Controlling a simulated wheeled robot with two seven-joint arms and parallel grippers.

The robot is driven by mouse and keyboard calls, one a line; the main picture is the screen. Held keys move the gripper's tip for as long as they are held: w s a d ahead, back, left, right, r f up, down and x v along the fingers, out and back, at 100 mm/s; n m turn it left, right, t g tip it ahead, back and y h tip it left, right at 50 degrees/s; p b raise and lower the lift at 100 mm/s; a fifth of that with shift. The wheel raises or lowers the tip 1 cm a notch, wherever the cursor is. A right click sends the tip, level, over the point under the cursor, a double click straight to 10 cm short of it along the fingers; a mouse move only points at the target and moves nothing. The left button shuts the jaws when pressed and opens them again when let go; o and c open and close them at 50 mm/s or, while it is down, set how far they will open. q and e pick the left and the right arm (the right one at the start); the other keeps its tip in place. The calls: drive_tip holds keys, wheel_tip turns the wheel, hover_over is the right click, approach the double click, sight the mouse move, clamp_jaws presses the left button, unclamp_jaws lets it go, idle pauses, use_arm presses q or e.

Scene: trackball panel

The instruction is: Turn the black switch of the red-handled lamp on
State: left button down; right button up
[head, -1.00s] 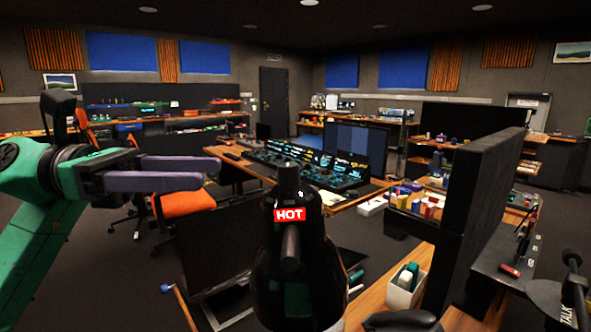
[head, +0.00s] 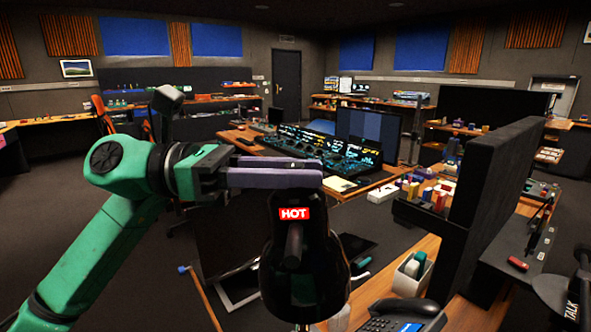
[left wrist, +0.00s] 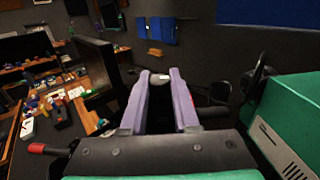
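A black lamp (head: 305,265) with a red "HOT" label stands in the front middle of the head view. Its narrow top is hidden behind my left gripper's purple fingers. My left gripper (head: 320,175) reaches in from the left at the height of the lamp's top. In the left wrist view, the fingers of this gripper (left wrist: 160,76) are apart. A dark part with a small whitish spot shows between them; I cannot tell whether they touch it. A red-tipped black handle (left wrist: 37,148) sticks out at the left there. I cannot make out the switch. My right gripper is not in view.
A lit control console (head: 325,150) and a monitor (head: 366,138) stand behind the lamp. A tall black panel (head: 480,190) rises to the right. A white holder (head: 411,273) and a desk phone (head: 400,315) are at the front right.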

use_arm(q)
drive_tip(key=shift+a+f+n+t+b, duration=0.15)
drive_tip(key=shift+n+t+b, duration=0.65)
drive_tip(key=shift+t, duration=0.4)
drive_tip(key=shift+n+t, duration=0.8)
drive_tip(key=shift+t, duration=0.3)
drive_tip(key=n+t, duration=0.1)
drive_tip(key=n+t+y, duration=0.1)
drive_tip(key=n+t, duration=0.1)
drive_tip(key=t, duration=0.1)
drive_tip(key=shift+r+y, duration=0.25)
drive_tip(key=shift+y, duration=0.15)
drive_tip(key=n+t+y, duration=0.1)
drive_tip(key=t, duration=0.1)
drive_tip(key=shift+n+t+p, duration=0.3)
drive_tip(key=shift+n, duration=0.1)
drive_tip(key=n+t+y, duration=0.1)
drive_tip(key=n+t+y+b, duration=0.1)
drive_tip(key=shift+s+f+t+y, duration=0.1)
drive_tip(key=shift+f+t+y, duration=0.1)
drive_tip(key=shift+t+y, duration=0.1)
drive_tip(key=shift+n+t+y+b, duration=0.8)
drive_tip(key=shift+n+y+b, duration=0.25)
drive_tip(key=shift+n+y, duration=0.25)
